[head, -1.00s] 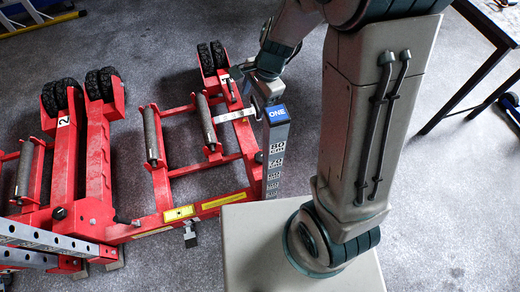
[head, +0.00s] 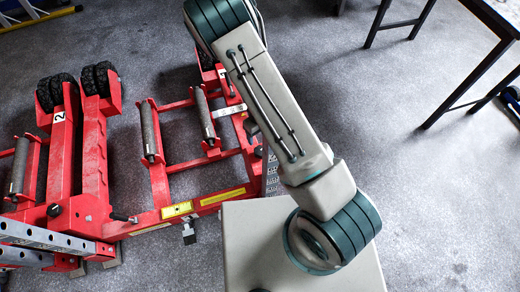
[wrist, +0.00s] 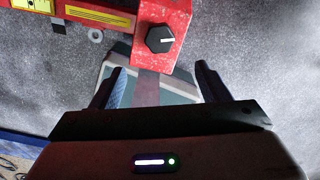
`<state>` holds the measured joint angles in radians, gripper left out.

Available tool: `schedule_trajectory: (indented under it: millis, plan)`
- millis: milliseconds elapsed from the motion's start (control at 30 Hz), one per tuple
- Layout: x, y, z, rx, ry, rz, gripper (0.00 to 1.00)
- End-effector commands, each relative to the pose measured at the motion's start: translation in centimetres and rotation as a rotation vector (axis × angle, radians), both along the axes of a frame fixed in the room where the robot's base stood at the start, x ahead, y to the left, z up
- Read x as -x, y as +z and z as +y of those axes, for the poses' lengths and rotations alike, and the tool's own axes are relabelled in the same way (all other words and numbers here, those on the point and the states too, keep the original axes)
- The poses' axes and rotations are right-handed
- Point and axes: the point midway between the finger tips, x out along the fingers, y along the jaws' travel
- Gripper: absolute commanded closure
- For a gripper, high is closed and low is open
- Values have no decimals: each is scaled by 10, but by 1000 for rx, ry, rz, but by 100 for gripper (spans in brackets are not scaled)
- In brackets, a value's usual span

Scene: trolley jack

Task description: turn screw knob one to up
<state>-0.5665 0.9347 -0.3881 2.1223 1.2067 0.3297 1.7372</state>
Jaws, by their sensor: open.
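A black screw knob (wrist: 160,39) with a white pointer line sits on the end of a red block (wrist: 162,15) in the wrist view. The line runs sideways, toward the right. My gripper (wrist: 157,72) is open, its two dark fingers apart and nothing between them. The knob lies just beyond the fingertips, roughly centred between them and not touched. In the head view, a dark knob (head: 258,151) shows on the right red jack frame (head: 160,190), just left of my arm. My gripper is hidden behind my arm there. The jack's "ONE" label is also hidden.
A second red jack (head: 95,150), marked 2, stands on the left with its own black knob (head: 54,210). A grey perforated rail (head: 45,237) is at lower left. A dark-legged table (head: 480,75) is at upper right. Grey floor lies open between.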

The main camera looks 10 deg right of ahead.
Motion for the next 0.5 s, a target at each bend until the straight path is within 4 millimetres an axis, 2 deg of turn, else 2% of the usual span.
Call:
schedule_trajectory:
  millis: [33, 300, 500]
  plan:
    - [1, -13, -1, 0, -2, 4, 31]
    - [1, -72, 0, -2, 0, 3, 31]
    - [0, -106, 0, -1, 2, 2, 31]
